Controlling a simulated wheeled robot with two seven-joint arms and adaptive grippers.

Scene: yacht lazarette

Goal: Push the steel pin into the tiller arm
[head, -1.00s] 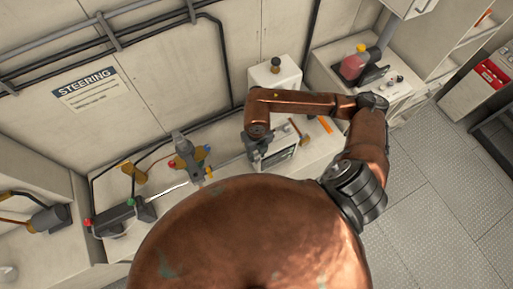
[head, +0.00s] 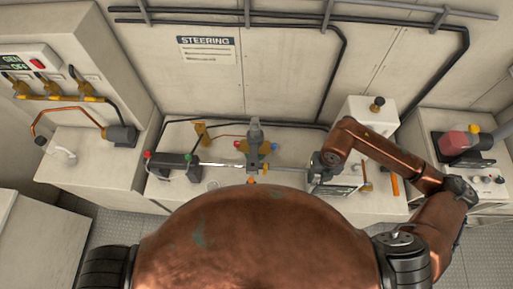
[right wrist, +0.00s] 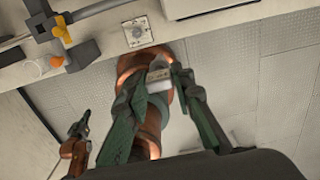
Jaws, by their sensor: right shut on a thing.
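The grey tiller arm with its upright post (head: 255,145) stands on the bench, with blue and orange knobs. It also shows at the upper left of the right wrist view (right wrist: 84,55). My right gripper (head: 318,172) is just right of it in the head view, apart from the post. In the right wrist view my right gripper (right wrist: 160,66) is shut on a short grey metal piece, which looks like the steel pin (right wrist: 159,78). The fingers hide part of it. What looks like my left gripper (right wrist: 79,126) shows small at lower left there; its jaws are unclear.
A dark cylinder (head: 175,166) with a bright rod lies left of the post. A box with a dark knob (head: 370,118) stands behind my right forearm. Pipes run along the wall.

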